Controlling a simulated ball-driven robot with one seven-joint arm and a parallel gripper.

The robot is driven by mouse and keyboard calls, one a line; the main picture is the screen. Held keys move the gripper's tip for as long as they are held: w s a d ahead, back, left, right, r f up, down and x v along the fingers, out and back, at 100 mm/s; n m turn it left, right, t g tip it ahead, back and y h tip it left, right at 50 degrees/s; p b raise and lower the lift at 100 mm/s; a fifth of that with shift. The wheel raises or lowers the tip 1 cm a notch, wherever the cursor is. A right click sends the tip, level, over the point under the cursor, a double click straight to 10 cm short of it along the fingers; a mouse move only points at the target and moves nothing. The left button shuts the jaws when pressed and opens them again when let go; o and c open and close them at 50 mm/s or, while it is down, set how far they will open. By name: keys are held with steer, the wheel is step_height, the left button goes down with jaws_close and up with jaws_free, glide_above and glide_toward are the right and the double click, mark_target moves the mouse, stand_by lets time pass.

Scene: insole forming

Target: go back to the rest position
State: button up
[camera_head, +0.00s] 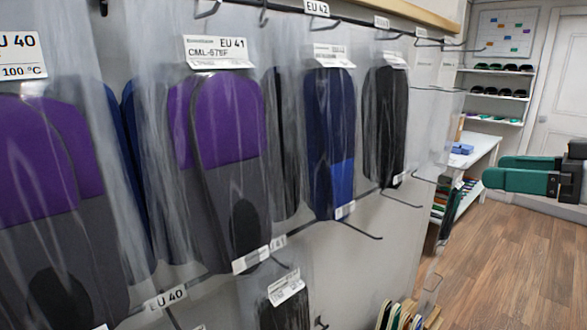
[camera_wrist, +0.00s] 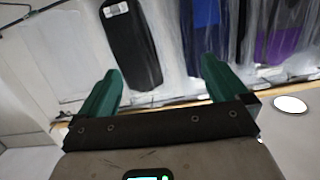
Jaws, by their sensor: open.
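My gripper (camera_head: 520,172) is at the right edge of the head view, its two green fingers apart and pointing left, with nothing between them. It hangs in free air in front of the white bench and the door, clear of the hanging bags. In the wrist view my gripper (camera_wrist: 160,88) shows both green fingers spread wide. A black insole bag (camera_wrist: 130,45) hangs beyond the fingers there, apart from them.
Bagged insoles hang on wall hooks at left: purple-grey (camera_head: 215,150), blue (camera_head: 330,140) and black (camera_head: 385,125). Empty hooks (camera_head: 402,199) stick out. A white bench (camera_head: 478,155) and shelves (camera_head: 495,95) stand behind. The wooden floor (camera_head: 505,265) is clear at right.

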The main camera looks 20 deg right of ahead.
steer(key=w+a+f+m+g+h, duration=0.15)
steer(key=a+f, duration=0.25)
steer(key=f, duration=0.7)
steer(key=a+f+m+g, duration=0.2)
steer(key=a+f, duration=0.2)
steer(key=f, duration=0.6)
steer(key=w+a+f+m+g, duration=0.15)
steer(key=a+f, duration=0.25)
steer(key=f, duration=0.7)
steer(key=s+a+f+g+h, duration=0.2)
steer(key=s+a+f+g, duration=0.35)
steer(key=s+f, duration=0.6)
steer(key=s+f+n+g+h, duration=0.1)
steer(key=s+f+g+h, duration=0.1)
steer(key=s+f, duration=0.6)
steer(key=s+a+g, duration=0.1)
steer(key=s, duration=0.1)
steer(key=shift+s, duration=0.4)
